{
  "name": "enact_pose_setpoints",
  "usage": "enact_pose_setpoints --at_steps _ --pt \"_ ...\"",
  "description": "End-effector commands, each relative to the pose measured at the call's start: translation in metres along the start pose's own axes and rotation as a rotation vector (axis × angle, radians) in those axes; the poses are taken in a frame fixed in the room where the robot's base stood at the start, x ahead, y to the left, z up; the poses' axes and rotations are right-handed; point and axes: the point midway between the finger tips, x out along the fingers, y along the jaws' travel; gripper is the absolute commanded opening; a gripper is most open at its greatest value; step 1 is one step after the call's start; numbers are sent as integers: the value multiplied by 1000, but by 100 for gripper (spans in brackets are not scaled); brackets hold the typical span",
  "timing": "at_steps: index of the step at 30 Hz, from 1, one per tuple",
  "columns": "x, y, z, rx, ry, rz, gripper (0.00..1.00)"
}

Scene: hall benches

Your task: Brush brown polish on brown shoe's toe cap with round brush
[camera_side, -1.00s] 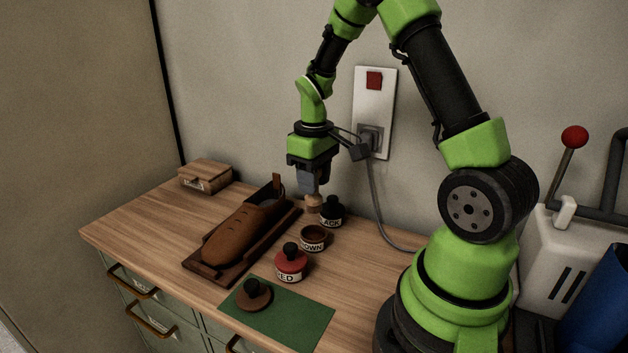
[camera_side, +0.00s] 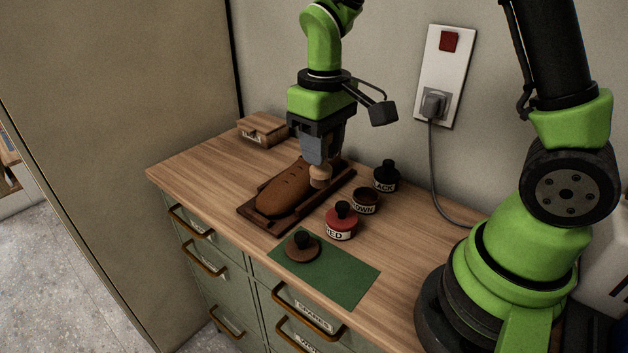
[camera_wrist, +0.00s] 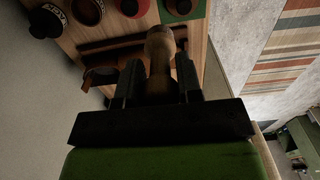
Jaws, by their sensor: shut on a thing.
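My gripper (camera_side: 318,163) is shut on the round brush (camera_side: 320,177), holding it by its pale wooden handle. The brush and gripper also show in the wrist view, with the handle (camera_wrist: 159,50) between the two fingers (camera_wrist: 158,85). The brown shoe (camera_side: 280,197) lies on a dark wooden board (camera_side: 257,224), toe toward the front left. The brush is at the shoe's right side, behind the toe cap; I cannot tell whether it touches. The open brown polish jar (camera_side: 365,205) stands right of the board.
A red jar (camera_side: 340,225) and a black jar (camera_side: 386,178) stand closed on either side of the brown jar. A brown lid with a black knob (camera_side: 302,248) lies on a green mat (camera_side: 345,277). A wooden box (camera_side: 262,130) stands at the back left. A wall socket with cable is behind.

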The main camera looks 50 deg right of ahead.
Motion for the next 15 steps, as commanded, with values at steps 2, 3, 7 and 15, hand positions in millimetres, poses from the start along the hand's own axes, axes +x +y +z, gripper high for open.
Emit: enact_pose_setpoints --at_steps 2,3,7,15 --pt "1 0 -18 4 16 -4 9" --pt "1 1 -29 5 28 -7 9" --pt "2 2 -68 8 68 -19 9" --pt "7 4 -127 12 138 -42 9"
